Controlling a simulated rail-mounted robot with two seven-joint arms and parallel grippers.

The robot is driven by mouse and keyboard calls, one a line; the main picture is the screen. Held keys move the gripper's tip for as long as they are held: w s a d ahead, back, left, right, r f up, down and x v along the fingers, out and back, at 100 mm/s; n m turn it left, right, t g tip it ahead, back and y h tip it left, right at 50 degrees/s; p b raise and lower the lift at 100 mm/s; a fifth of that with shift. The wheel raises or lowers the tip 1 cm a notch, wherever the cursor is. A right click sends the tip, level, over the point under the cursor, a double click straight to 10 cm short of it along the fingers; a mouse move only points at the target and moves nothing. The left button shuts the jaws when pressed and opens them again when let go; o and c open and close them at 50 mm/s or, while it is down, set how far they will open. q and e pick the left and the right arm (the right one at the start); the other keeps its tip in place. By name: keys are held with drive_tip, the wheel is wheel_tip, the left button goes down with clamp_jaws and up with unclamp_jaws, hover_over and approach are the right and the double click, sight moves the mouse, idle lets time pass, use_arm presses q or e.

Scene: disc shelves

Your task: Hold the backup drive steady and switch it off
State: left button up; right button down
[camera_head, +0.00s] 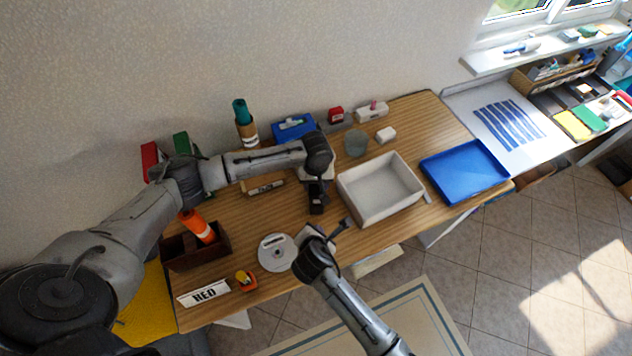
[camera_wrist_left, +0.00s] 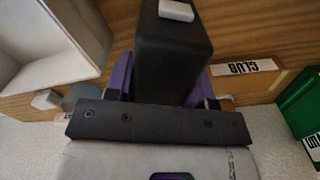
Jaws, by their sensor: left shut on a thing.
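The backup drive is a black block (camera_wrist_left: 172,60) with a white switch (camera_wrist_left: 176,11) on it, near the top edge of the left wrist view. My left gripper (camera_wrist_left: 160,85) has purple fingers on both sides of the drive and is shut on it. In the head view the drive (camera_head: 317,207) shows as a small dark shape on the wooden table, below my left gripper (camera_head: 318,186). My right gripper (camera_head: 330,235) is just in front of the drive, near the table's front edge. Its fingers are too small and overlapped to read.
A white bin (camera_head: 386,212) stands close right of the drive, with a blue tray (camera_head: 465,190) beyond. A disc (camera_head: 277,262), a RED sign (camera_head: 204,293) and a brown box (camera_head: 213,258) lie front left. A CLUB label (camera_wrist_left: 244,67) is behind the drive.

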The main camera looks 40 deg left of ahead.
idle(0.3)
use_arm(q)
drive_tip(key=o, duration=1.2)
drive_tip(key=shift+r, duration=0.15)
wheel_tip(320, 180, up, 12)
drive_tip(key=shift+f, duration=0.1)
